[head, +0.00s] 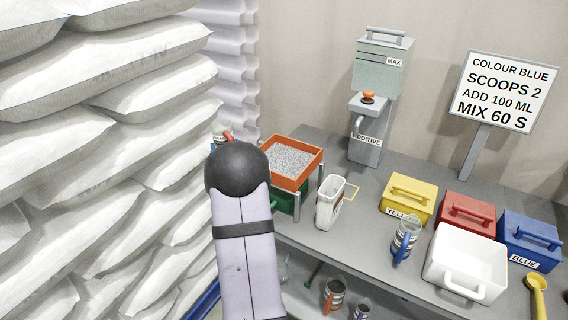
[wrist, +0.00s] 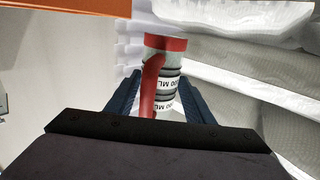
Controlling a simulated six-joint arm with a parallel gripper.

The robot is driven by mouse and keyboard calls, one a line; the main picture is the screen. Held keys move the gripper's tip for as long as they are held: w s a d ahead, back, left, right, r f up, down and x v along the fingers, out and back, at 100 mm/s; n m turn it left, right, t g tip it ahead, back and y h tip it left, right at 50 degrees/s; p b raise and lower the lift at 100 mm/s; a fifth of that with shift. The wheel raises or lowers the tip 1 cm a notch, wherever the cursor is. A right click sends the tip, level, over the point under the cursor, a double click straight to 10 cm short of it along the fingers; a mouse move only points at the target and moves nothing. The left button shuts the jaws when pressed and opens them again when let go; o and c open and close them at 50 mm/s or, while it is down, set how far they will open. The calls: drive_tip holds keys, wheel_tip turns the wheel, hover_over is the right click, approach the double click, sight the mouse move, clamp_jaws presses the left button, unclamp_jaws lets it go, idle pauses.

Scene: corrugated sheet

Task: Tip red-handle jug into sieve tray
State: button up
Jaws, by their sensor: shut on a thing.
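My gripper (wrist: 160,98) is shut on the red-handle jug (wrist: 172,88), with a dark finger on each side of it. The jug has a red rim, a red handle facing the wrist camera and "100 ML" labels. It looks roughly upright in the wrist view; its contents are hidden. In the head view only a little of the jug (head: 220,131) shows past my arm, to the left of the sieve tray. The sieve tray (head: 307,178) has an orange frame with speckled grey inside and stands on legs. Its orange edge (wrist: 60,6) crosses the top left of the wrist view.
Stacked white sacks (head: 110,130) rise close on the left. A white jug (head: 328,203) stands right of the tray. A blue-handle jug (head: 405,236), lidded colour boxes, a white tub (head: 462,262) and the additive dispenser (head: 368,130) occupy the bench (head: 360,245). More jugs sit below.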

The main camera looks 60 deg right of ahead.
drive_tip(key=s+d+r+m+g+h+b, duration=0.3)
drive_tip(key=s+d+m+g+b, duration=0.15)
drive_tip(key=s+d+b, duration=0.3)
drive_tip(key=s+d+r+m+g+h+b, duration=0.3)
drive_tip(key=s+d+g+b, duration=0.2)
drive_tip(key=s+d+b, duration=0.25)
drive_tip(key=s+a+f+n+t+y+b, duration=0.2)
drive_tip(key=s+f+b, duration=0.45)
drive_tip(key=b, duration=1.35)
drive_tip(key=s+a+r+n+t+y+b, duration=0.1)
drive_tip(key=a+t+b, duration=0.3)
drive_tip(key=a+b, duration=0.5)
drive_tip(key=shift+s+n, duration=0.15)
drive_tip(key=shift+n, duration=0.7)
drive_tip(key=shift+r, duration=0.1)
